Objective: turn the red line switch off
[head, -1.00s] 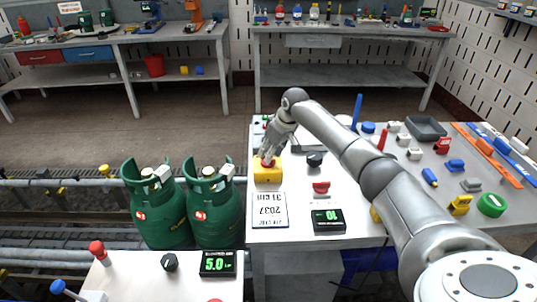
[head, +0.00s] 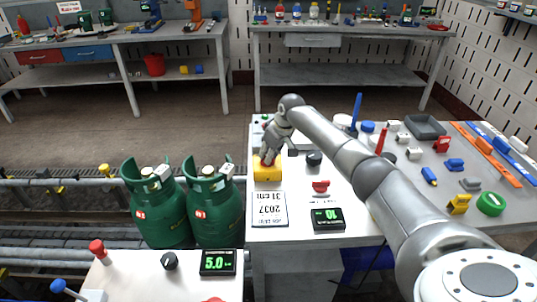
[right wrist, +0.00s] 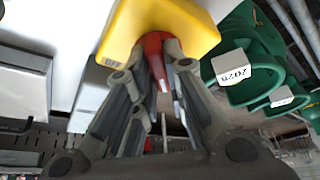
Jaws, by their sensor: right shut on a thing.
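The line switch is a yellow box (head: 267,174) with a red lever (head: 270,160), at the left edge of the right-hand table. My right gripper (head: 270,155) reaches down to it from above and is shut on the red lever. In the right wrist view, the yellow box (right wrist: 160,25) is at the top and the red lever (right wrist: 154,55) sits between the fingers (right wrist: 158,75). The fingers hide part of the lever. My left gripper is in neither current view.
A black knob (head: 314,158), a red switch (head: 320,187), a label card (head: 269,209) and a green-lit display (head: 328,219) are close by on the table. Green gas cylinders (head: 214,205) stand left of it. Several small parts and tools fill its right side.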

